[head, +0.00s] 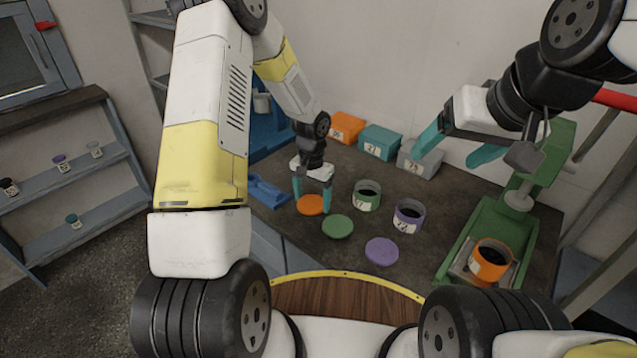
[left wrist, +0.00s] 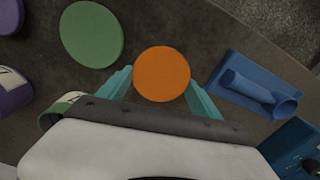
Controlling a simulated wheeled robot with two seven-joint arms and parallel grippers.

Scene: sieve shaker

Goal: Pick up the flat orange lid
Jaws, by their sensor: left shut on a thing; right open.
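The flat orange lid (head: 311,205) is at the left part of the dark table in the head view. In the left wrist view the orange lid (left wrist: 162,74) is a plain disc between two teal fingertips. My left gripper (head: 312,187) points down over the lid and is shut on it, with a finger at each side. Whether the lid still touches the table is hard to tell. My right gripper (head: 452,146) is open and empty, raised above the right half of the table.
A green lid (head: 337,226) and a purple lid (head: 382,251) lie nearby. Green-banded (head: 367,195) and purple-banded (head: 408,215) jars stand behind them. An orange jar (head: 491,262) sits in the green machine (head: 540,185) at right. A blue holder (head: 267,191) is left of the lid. Orange, teal and grey boxes line the back.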

